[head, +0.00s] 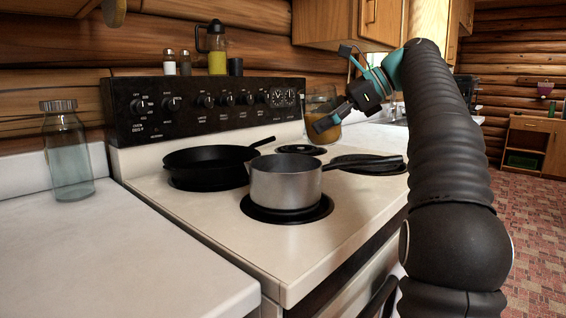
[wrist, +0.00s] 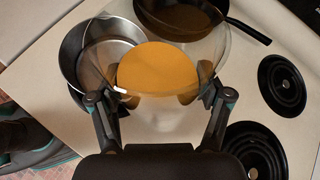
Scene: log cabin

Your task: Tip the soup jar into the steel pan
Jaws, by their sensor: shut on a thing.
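The soup jar (head: 322,101) is clear glass with orange-brown soup in its lower part. My gripper (head: 334,117) is shut on it and holds it roughly upright, at the stove's far right in the head view. In the wrist view the jar (wrist: 158,68) sits between the two fingers of my gripper (wrist: 158,98), its wide mouth facing the camera. The steel pan (head: 285,183) stands on the front burner, to the left of and nearer than the jar. In the wrist view the pan (wrist: 113,30) is at upper left, partly hidden behind the glass.
A black skillet (head: 205,163) stands on the stove (head: 200,213) behind the pan. The pan's dark handle (head: 365,163) points right, over a bare burner. A lidded glass jar (head: 68,155) stands on the left counter (head: 90,255), which has free room. Bottles stand atop the stove's back panel (head: 200,105).

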